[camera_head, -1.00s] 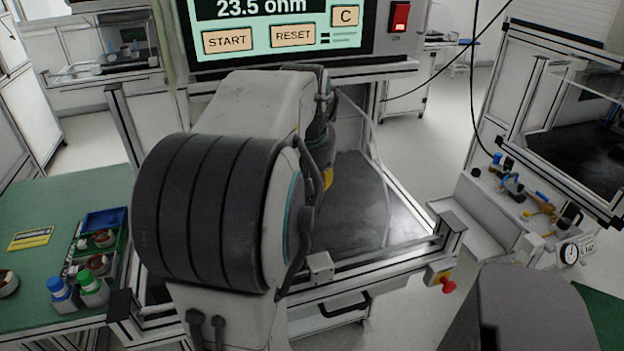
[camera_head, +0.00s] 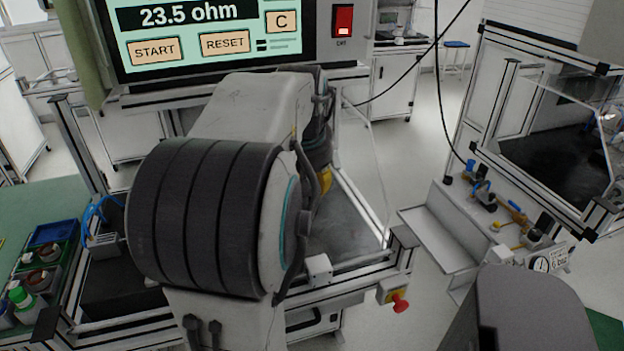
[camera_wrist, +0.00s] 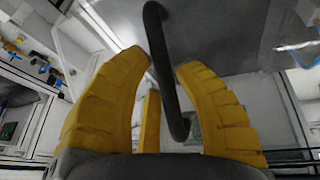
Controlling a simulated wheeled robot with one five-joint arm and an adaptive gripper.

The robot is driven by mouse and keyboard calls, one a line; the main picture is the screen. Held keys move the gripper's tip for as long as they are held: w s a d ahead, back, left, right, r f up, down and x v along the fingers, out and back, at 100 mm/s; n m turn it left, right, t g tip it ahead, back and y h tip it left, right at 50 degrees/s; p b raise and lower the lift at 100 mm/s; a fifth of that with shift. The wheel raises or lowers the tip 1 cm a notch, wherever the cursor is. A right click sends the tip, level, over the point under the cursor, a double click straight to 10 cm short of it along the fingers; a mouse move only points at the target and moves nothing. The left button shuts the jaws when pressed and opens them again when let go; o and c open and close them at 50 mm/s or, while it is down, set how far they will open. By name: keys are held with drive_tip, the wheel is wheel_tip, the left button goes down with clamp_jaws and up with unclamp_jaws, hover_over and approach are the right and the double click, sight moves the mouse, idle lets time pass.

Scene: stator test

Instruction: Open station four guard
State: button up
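My gripper has thick yellow fingers, seen spread in the wrist view (camera_wrist: 162,75). A black bar handle (camera_wrist: 164,65) runs between the fingertips, with the left and right fingers on either side of it. I see no clear contact and cannot judge the depth between them. The handle seems mounted on a grey panel; the guard it belongs to is hard to make out. In the head view, a bit of yellow finger (camera_head: 325,182) shows behind my large arm, which hides the handle. A clear panel edge (camera_head: 372,150) rises from the framed station bay (camera_head: 345,222). No station number is legible.
A test screen (camera_head: 215,40) reading 23.5 ohm stands above the bay, with a red switch (camera_head: 343,20) beside it. A red stop button (camera_head: 400,304) sits at the frame's front corner. Another station (camera_head: 560,130) stands right. A green bench (camera_head: 28,215) with bins is left.

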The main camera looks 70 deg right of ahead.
drive_tip(key=o, duration=0.4)
drive_tip(key=shift+a+f, duration=0.1)
drive_tip(key=v, duration=1.2)
idle(0.6)
